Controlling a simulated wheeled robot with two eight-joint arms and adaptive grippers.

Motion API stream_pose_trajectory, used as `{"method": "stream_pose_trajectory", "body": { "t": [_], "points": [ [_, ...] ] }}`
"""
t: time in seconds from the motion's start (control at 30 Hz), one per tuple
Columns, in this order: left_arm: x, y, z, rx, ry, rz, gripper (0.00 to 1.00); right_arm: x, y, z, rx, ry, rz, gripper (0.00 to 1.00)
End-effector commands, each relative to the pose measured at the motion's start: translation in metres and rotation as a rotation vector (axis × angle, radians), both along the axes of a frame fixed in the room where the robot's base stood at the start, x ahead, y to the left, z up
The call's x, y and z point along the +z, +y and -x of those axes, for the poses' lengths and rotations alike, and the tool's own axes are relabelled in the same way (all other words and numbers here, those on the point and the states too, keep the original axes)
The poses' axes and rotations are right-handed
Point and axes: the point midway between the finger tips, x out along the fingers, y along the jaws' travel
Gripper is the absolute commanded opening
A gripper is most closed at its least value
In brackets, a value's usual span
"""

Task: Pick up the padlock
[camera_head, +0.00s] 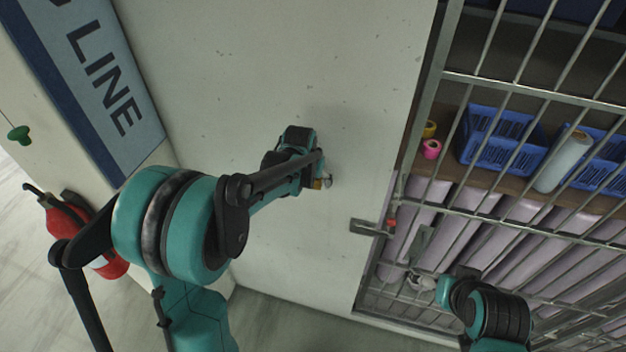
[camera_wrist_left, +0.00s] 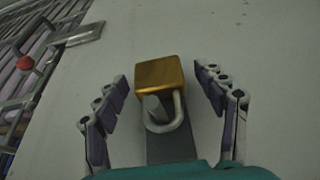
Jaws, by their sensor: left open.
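The brass padlock (camera_wrist_left: 160,73) is in the middle of the left wrist view, with its grey shackle toward the bottom of the picture. It lies against the pale wall in front of a dark grey strip, and a grey peg shows at the shackle. In the head view only a small brass bit of the padlock (camera_head: 318,184) shows beside the gripper. My left gripper (camera_wrist_left: 161,90) is open, with one finger on each side of the padlock and visible gaps to both. My right gripper (camera_head: 420,280) is low in front of the barred gate; its fingers are too unclear to read.
The barred gate (camera_head: 480,209) fills the right, with a latch plate (camera_head: 368,228) at its left edge. Behind it are blue baskets (camera_head: 500,140) and rolls on a shelf. A red extinguisher (camera_head: 68,222) stands at the left. The wall around the padlock is bare.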

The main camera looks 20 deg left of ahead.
Motion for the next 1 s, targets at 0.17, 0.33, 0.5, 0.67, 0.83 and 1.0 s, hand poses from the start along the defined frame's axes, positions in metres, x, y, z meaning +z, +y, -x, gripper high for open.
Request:
{"method": "stream_pose_trajectory", "body": {
  "t": [0.17, 0.33, 0.5, 0.67, 0.83, 1.0],
  "points": [
    [-0.001, 0.000, 0.000, 0.000, 0.000, 0.000, 0.71, 0.000, 0.000, 0.000, 0.000, 0.000, 0.000, 0.98],
    [0.000, 0.000, 0.000, 0.000, 0.000, 0.000, 0.34, 0.000, 0.000, 0.000, 0.000, 0.000, 0.000, 0.98],
    [0.000, 0.000, 0.000, 0.000, 0.000, 0.000, 0.09, 0.000, 0.000, 0.000, 0.000, 0.000, 0.000, 0.98],
    [0.000, 0.000, 0.000, 0.000, 0.000, 0.000, 0.09, 0.000, 0.000, 0.000, 0.000, 0.000, 0.000, 0.98],
    [0.004, 0.000, 0.000, 0.000, 0.000, 0.000, 0.10, -0.001, 0.000, 0.000, 0.000, 0.000, 0.000, 0.98],
    [0.015, 0.000, 0.007, 0.000, 0.002, -0.001, 0.10, -0.005, 0.000, 0.000, 0.000, 0.000, 0.000, 0.98]
  ]
}}
